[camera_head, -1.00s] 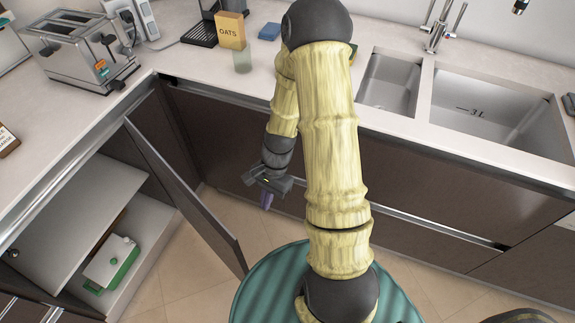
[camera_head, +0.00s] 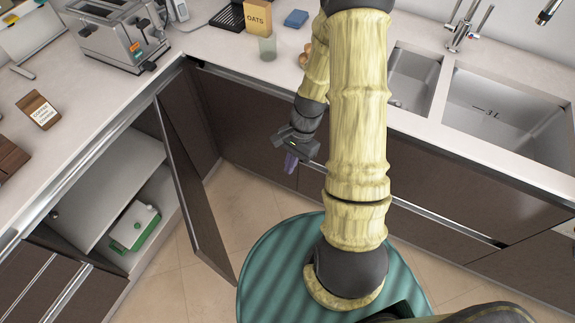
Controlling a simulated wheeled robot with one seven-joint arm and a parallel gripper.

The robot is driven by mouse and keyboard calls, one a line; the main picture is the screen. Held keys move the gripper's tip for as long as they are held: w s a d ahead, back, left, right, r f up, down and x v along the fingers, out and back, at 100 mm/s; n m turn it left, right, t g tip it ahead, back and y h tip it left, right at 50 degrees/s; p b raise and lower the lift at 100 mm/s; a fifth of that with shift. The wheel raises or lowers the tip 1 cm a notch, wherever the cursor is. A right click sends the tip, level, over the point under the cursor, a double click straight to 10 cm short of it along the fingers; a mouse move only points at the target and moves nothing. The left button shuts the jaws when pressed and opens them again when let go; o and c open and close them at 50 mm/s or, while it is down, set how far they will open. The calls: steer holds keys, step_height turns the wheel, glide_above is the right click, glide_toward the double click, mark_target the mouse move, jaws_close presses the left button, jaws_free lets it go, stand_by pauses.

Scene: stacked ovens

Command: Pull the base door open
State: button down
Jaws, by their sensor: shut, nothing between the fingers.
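The base door (camera_head: 191,185) is a dark brown cabinet door at the left. It stands swung well out from the left counter, and its cabinet is open behind it, with a white shelf (camera_head: 125,178) showing. My gripper (camera_head: 290,162) is to the right of the door and apart from it, in front of the dark cabinet fronts under the sink counter. Its purple fingers point down, are shut and hold nothing. The door's handle side is not clear from here.
A green and white box (camera_head: 134,226) stands inside the open cabinet. The sink (camera_head: 495,115) is at the right, a toaster (camera_head: 120,35) at the back left. Tiled floor (camera_head: 240,212) is free between the door and my base.

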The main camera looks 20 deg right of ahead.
steer(key=p+v, duration=0.8)
steer(key=v, duration=0.3)
steer(key=shift+s+d+p, duration=0.2)
steer(key=shift+p, duration=0.2)
steer(key=s+a+r+n+t+h, duration=0.2)
steer(key=a+r+n, duration=0.1)
steer(key=r+n, duration=0.3)
steer(key=s+a+r+n+t+h, duration=0.1)
steer(key=r+n, duration=0.4)
steer(key=r, duration=0.6)
steer(key=shift+s+a+r+n+t+h, duration=0.2)
steer(key=shift+s+a+n+t+h, duration=0.2)
steer(key=shift+s+a+t, duration=0.65)
steer(key=shift+a, duration=0.2)
